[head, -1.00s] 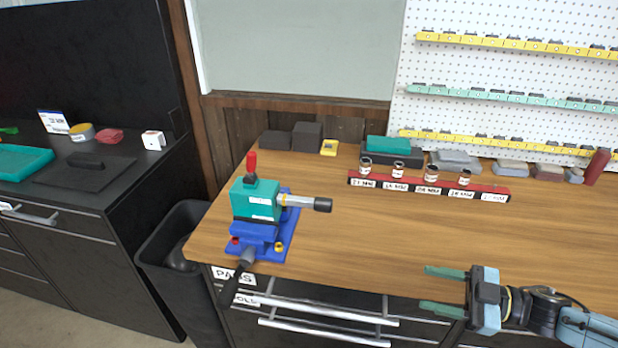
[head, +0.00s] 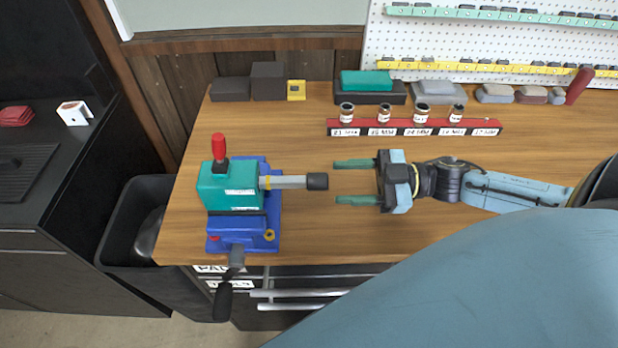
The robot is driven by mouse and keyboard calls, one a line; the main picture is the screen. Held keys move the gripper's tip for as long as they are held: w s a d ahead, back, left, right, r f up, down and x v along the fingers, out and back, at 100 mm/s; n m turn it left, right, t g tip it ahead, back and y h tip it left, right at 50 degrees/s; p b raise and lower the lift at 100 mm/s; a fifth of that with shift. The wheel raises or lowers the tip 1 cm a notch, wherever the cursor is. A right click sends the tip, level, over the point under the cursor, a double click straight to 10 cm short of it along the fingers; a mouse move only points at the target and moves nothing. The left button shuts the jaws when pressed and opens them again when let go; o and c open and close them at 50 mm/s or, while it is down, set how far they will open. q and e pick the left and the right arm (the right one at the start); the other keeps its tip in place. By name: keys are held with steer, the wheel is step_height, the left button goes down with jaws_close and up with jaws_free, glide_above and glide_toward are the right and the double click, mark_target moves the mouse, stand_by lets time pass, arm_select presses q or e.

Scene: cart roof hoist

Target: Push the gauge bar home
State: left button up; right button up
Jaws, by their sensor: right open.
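The gauge bar (head: 288,182) is a grey rod with a yellow band and a black end knob (head: 317,181). It sticks out to the right from a teal block (head: 229,187), which has a red upright handle (head: 219,147). The block is held on a blue vise (head: 262,220) at the left of the bench. My right gripper (head: 354,181) is open and empty, its teal fingers pointing left. It is level with the bar in the picture, and a small gap separates the fingertips from the knob. My left gripper is not in view.
A red rack (head: 415,131) with several labelled jars stands behind my right gripper. Dark blocks (head: 268,81) and a yellow item (head: 296,90) lie along the back of the wooden bench (head: 320,236). A black bin (head: 120,225) stands left of the bench.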

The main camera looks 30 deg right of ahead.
mark_target(306, 182)
steer(key=x, duration=0.6)
steer(key=shift+w+a+p, duration=0.1)
steer(key=shift+w+p, duration=0.1)
steer(key=shift+p, duration=0.1)
steer(key=shift+w+a, duration=0.15)
steer(key=shift+a, duration=0.25)
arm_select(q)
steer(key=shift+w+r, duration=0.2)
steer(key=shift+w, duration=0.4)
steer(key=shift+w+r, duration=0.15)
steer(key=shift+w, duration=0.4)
arm_select(e)
jaws_close()
